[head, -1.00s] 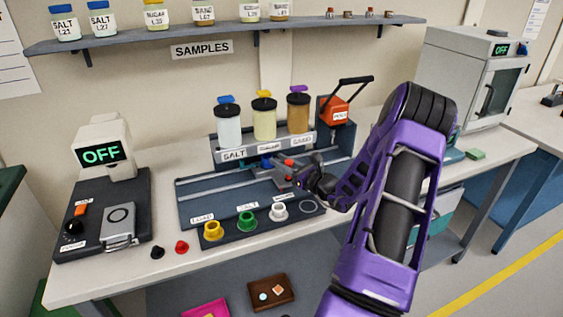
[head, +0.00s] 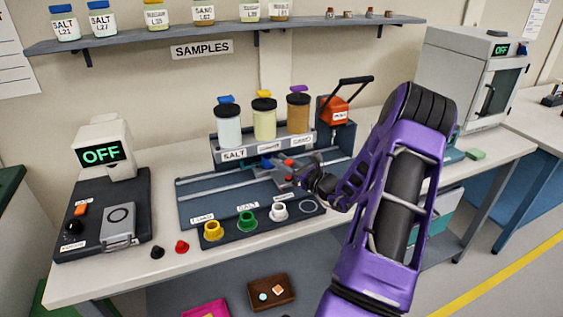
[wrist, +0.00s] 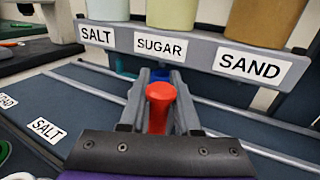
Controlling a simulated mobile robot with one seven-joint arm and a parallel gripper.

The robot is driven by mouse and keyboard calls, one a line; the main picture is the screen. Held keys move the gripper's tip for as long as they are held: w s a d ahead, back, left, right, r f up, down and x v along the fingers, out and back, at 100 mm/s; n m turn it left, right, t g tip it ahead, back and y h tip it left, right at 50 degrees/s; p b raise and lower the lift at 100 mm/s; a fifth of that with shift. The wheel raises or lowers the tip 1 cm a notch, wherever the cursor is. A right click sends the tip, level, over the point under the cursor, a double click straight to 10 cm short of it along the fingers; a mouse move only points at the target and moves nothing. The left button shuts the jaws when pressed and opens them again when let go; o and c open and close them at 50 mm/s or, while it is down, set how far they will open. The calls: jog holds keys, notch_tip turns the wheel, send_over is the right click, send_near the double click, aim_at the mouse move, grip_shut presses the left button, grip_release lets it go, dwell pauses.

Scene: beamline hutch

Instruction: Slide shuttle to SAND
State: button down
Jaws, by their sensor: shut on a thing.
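The shuttle (head: 277,172) sits on the rails of the dispenser station, with a blue part (wrist: 160,75) at its back. Its red knob (wrist: 159,98) stands upright between the fingers of my gripper (wrist: 160,112), which is shut on it. In the wrist view the knob is in line with the SUGAR label (wrist: 160,46). The SAND label (wrist: 250,65) is farther right, under the brown-filled dispenser (head: 298,112). The SALT label (wrist: 98,36) is to the left. In the head view my gripper (head: 292,174) partly hides the shuttle.
A dark rack with yellow (head: 213,230), green (head: 247,221) and white (head: 278,210) cups lies in front of the rails. A red lever press (head: 335,112) stands right of the dispensers. The rails (wrist: 250,118) look clear to the right of the shuttle.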

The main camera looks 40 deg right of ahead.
jog(key=s+d, duration=0.1)
jog(key=d, duration=0.2)
jog(key=d+b, duration=0.1)
jog(key=d, duration=0.3)
jog(key=s+d, duration=0.1)
jog(key=d, duration=0.2)
jog(key=shift+s+d, duration=0.3)
jog(key=shift+d, duration=0.1)
jog(key=c, duration=0.8)
grip_release()
jog(key=shift+o, duration=0.2)
jog(key=shift+s, duration=0.1)
jog(key=s+d, duration=0.1)
jog(key=s, duration=1)
jog(key=s+d, duration=0.1)
jog(key=s, duration=0.5)
jog(key=shift+d, duration=0.3)
